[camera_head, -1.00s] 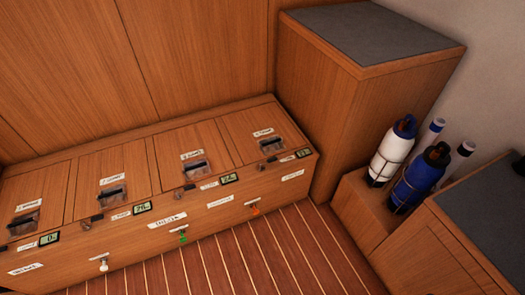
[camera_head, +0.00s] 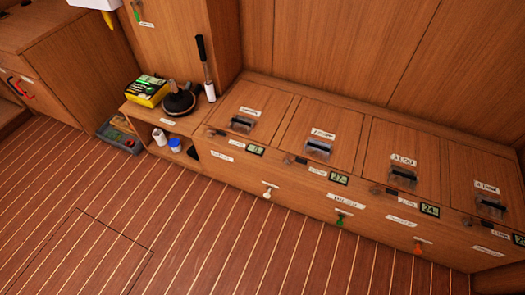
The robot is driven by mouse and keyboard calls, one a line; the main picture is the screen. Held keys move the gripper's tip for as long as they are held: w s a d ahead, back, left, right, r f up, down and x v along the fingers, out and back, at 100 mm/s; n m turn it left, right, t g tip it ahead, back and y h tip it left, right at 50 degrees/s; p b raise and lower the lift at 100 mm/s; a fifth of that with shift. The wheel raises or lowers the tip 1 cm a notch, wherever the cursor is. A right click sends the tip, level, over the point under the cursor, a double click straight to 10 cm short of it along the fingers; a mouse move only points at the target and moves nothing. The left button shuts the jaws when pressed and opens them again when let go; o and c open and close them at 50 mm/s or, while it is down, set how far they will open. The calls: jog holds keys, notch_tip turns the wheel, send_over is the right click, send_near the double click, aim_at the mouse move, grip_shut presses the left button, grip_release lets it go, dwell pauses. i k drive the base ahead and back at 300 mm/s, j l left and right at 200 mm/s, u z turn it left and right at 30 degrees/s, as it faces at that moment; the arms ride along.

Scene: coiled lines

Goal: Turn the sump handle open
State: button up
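A long wooden bench locker (camera_head: 240,175) runs along the back wall. Its front carries a white handle (camera_head: 267,190), a green handle (camera_head: 340,218) and an orange handle (camera_head: 417,247), all hanging downward, each by a small label. Small dark levers, such as one on the left (camera_head: 215,132), sit along the upper front edge near digital displays (camera_head: 338,179). The label writing is too small to read surely, so I cannot tell which handle is the sump one. My gripper is not in view.
A low open shelf (camera_head: 185,127) at the bench's left end holds a yellow-green box (camera_head: 147,91), a dark round-based tool (camera_head: 179,100) and small containers. A grey case (camera_head: 121,134) lies on the floor beside it. The striped floor (camera_head: 190,220) in front is clear, with a hatch outline (camera_head: 95,240).

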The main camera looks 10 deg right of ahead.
aim_at(303, 162)
jog(key=i+j, duration=0.2)
jog(key=i, duration=0.25)
jog(key=i+j+u, duration=0.1)
jog(key=i, duration=0.3)
jog(key=i+j, duration=0.2)
jog(key=i, duration=0.25)
jog(key=j+u, duration=0.05)
